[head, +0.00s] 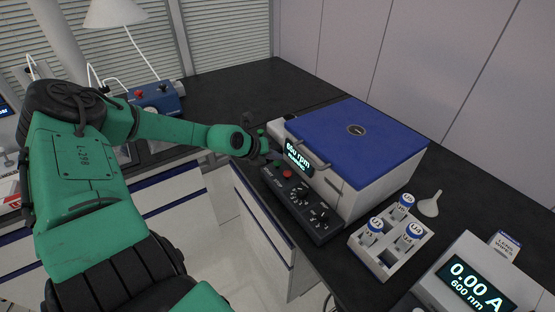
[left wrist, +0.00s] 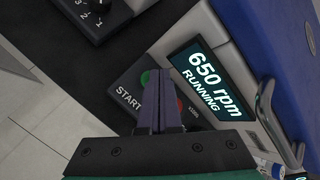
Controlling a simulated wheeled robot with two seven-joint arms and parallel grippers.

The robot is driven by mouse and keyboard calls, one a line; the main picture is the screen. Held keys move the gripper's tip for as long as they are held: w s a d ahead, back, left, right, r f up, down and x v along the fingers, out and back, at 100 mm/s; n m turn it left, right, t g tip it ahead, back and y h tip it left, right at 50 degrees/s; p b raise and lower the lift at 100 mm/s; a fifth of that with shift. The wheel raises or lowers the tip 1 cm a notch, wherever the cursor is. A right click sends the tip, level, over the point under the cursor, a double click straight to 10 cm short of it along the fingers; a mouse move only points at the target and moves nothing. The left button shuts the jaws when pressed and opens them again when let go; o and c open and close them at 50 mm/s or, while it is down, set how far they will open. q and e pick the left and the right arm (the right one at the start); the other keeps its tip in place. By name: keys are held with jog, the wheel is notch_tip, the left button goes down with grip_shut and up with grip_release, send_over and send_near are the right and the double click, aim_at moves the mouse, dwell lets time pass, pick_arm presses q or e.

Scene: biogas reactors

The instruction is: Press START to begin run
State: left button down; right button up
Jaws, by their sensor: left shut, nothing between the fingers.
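The machine's control panel (head: 325,230) runs along the front of a white box with a blue lid (head: 350,145). Its display (head: 298,157) reads 650 rpm and RUNNING, clear in the left wrist view (left wrist: 209,80). The START label (left wrist: 128,98) is beside a green button (left wrist: 146,78), which is partly hidden by my fingers. A red button (head: 287,174) is on the same panel. My left gripper (head: 274,154) is shut and empty. In the left wrist view its fingertips (left wrist: 158,73) overlap the green button's edge; I cannot tell whether they touch it. My right gripper is not in view.
A rack (head: 368,262) with several blue-capped vials, a white funnel (head: 430,204) and a meter reading 0.00 A (head: 470,285) stand right of the machine. Black knobs (head: 303,191) are on the panel. A blue device (head: 158,97) stands at the back left. Dark counter (head: 225,85) behind is clear.

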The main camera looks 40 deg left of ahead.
aim_at(275, 164)
pick_arm(q)
jog(key=shift+r, duration=0.35)
jog(key=shift+r, duration=0.1)
notch_tip(275, 164, up, 5)
jog(key=p, duration=0.4)
jog(key=shift+p, duration=0.3)
dwell(0.4)
